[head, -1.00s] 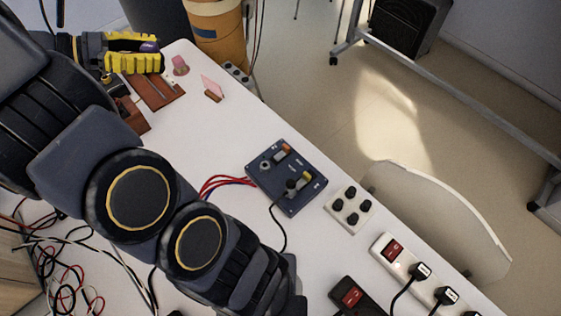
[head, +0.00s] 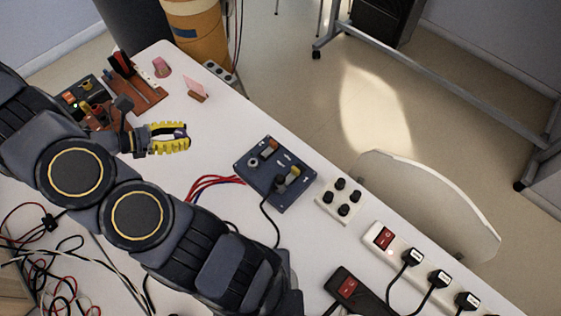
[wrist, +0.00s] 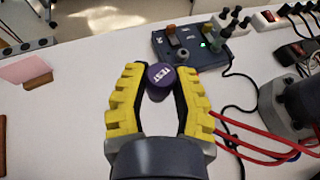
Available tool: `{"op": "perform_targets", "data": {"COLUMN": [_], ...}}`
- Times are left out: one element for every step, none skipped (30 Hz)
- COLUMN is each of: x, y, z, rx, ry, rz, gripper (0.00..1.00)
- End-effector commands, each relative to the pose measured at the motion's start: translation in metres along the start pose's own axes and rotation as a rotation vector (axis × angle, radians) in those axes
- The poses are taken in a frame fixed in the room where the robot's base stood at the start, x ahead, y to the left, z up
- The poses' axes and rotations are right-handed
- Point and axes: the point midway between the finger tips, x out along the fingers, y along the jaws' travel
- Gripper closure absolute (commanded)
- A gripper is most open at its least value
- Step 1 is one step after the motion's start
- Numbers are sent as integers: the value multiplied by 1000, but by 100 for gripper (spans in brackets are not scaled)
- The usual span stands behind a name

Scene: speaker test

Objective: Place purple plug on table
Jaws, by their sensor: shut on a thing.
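My gripper (wrist: 160,92) has yellow ribbed fingers and is shut on the purple plug (wrist: 161,75), which has "TEST" on its round top. The plug sits between the fingertips in the wrist view. In the head view my gripper (head: 186,137) is over the white table (head: 222,151), left of the blue control box; the plug can hardly be made out there. The white table also shows in the wrist view (wrist: 75,110), under the gripper. I cannot tell how high the plug is above it.
The blue control box (head: 290,195) with red wires stands to the right. A white box with black knobs (head: 331,210) and a power strip (head: 381,252) lie further right. Brown wooden holders (head: 147,90) and a pink note (head: 197,86) are at the back left.

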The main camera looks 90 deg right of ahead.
Motion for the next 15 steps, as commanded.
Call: {"op": "perform_targets", "data": {"x": [0, 0, 0, 0, 0, 0, 0, 1, 1, 1, 2, 3, 3, 3, 4], "y": [0, 0, 0, 0, 1, 2, 4, 6, 11, 16, 21, 27, 33, 39, 46], "z": [-1, -1, -1, -1, -1, -2, -3, -4, -6, -8, -11, -14, -17, -19, -22], "rx": [0, 0, 1, 1, 1, 1, 2, 2, 4, 4, 4, 2, 2, 5, 4], "ry": [0, 0, 1, 1, 0, 0, 1, 1, 2, 2, 1, -2, -1, 1, 0], "rz": [1, 1, 1, 1, 1, 1, 1, 0, 0, -1, -2, -2, -2, -1, -1], "gripper": [100, 100, 100, 100, 100, 100, 100, 100, 100, 100, 100, 100, 100, 100, 100]}}
